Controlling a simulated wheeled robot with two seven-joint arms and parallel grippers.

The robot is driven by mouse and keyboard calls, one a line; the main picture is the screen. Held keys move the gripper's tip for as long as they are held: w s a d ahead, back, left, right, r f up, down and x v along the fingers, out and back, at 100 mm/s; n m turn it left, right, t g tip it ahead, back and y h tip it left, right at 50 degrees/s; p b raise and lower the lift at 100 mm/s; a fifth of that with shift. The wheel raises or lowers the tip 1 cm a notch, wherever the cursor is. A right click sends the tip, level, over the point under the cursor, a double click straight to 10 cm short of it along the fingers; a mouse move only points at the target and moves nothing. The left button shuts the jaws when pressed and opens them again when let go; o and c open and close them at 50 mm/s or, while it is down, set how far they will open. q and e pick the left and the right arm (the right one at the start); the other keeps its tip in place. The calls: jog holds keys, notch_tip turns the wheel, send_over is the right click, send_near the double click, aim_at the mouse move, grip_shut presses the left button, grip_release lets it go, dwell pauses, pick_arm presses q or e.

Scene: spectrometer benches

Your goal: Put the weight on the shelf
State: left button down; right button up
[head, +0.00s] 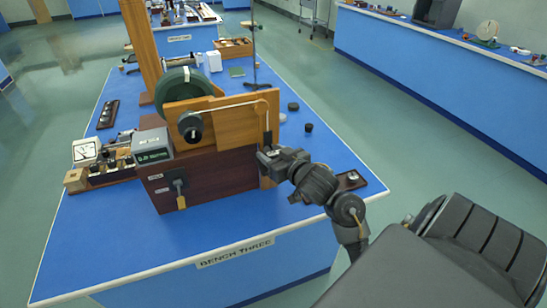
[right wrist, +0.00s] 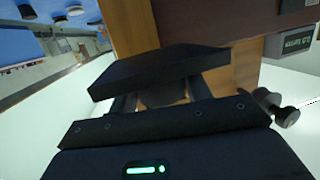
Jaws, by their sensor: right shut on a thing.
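My right gripper (head: 268,157) is at the right front edge of the wooden apparatus on the blue bench, just below a thin dark upright piece (head: 267,125). In the right wrist view the gripper is shut on a dark thing (right wrist: 163,93), with a flat black slab (right wrist: 160,68) across its fingertips. I cannot tell whether this is the weight. Two small black round pieces, one farther (head: 293,106) and one nearer (head: 308,127), stand on the bench to the right. No separate shelf can be made out. My left gripper is not in view.
The apparatus has a green wheel (head: 183,88), a tilted wooden board (head: 235,122) and a dark base box (head: 205,180). A display box (head: 152,146) and a dial meter (head: 86,151) stand left. The bench front (head: 110,255) is clear.

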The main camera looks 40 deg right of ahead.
jog(key=shift+s+f, duration=0.1)
jog(key=shift+f, duration=0.15)
jog(key=o, duration=1.1)
jog(key=shift+c, duration=0.2)
jog(key=shift+s, duration=0.15)
jog(key=p+v, duration=0.5)
jog(key=v, duration=0.6)
jog(key=shift+s, duration=0.35)
